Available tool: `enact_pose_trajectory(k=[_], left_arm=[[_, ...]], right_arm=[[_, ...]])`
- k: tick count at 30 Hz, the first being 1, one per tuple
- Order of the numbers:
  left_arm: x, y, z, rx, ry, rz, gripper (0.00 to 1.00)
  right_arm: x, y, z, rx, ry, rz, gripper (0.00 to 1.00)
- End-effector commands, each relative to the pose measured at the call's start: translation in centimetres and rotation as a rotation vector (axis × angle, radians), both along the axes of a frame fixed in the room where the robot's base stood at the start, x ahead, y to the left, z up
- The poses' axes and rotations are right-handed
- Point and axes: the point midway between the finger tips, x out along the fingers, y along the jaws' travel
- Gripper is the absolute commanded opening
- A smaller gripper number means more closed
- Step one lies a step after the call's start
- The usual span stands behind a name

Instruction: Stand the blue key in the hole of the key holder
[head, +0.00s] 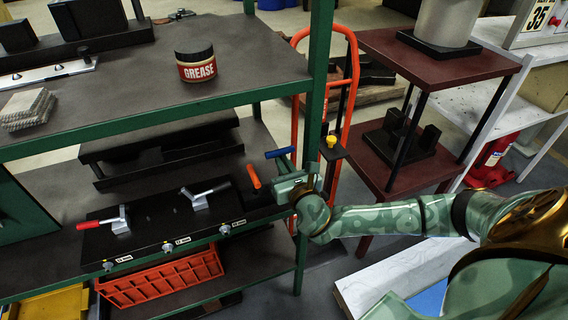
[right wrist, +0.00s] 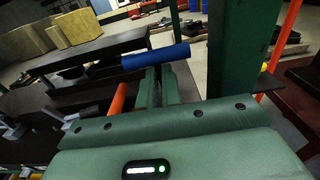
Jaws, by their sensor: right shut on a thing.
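The blue key (head: 279,152) shows its blue bar handle just above my right gripper in the head view. My right gripper (head: 285,178) is shut on it, over the right end of the key holder. The blue handle (right wrist: 155,57) lies crosswise beyond the fingers (right wrist: 158,88) in the right wrist view; the key's lower part is hidden. The key holder (head: 150,238) is a long black block on the lower shelf, with white labels along its front. An orange-handled key (head: 254,177) is just left of the gripper. My left gripper is not in view.
A green shelf post (head: 314,110) rises close to my gripper. The upper shelf (head: 120,95) bears a grease tin (head: 196,66). An orange crate (head: 160,283) is below.

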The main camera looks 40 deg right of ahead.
Motion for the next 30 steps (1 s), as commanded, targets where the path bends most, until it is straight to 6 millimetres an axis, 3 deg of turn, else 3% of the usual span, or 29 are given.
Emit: enact_pose_trajectory(k=[30], left_arm=[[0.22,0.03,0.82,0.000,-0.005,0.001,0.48]], right_arm=[[-0.01,-0.02,0.13,0.000,-0.001,-0.001,0.00]])
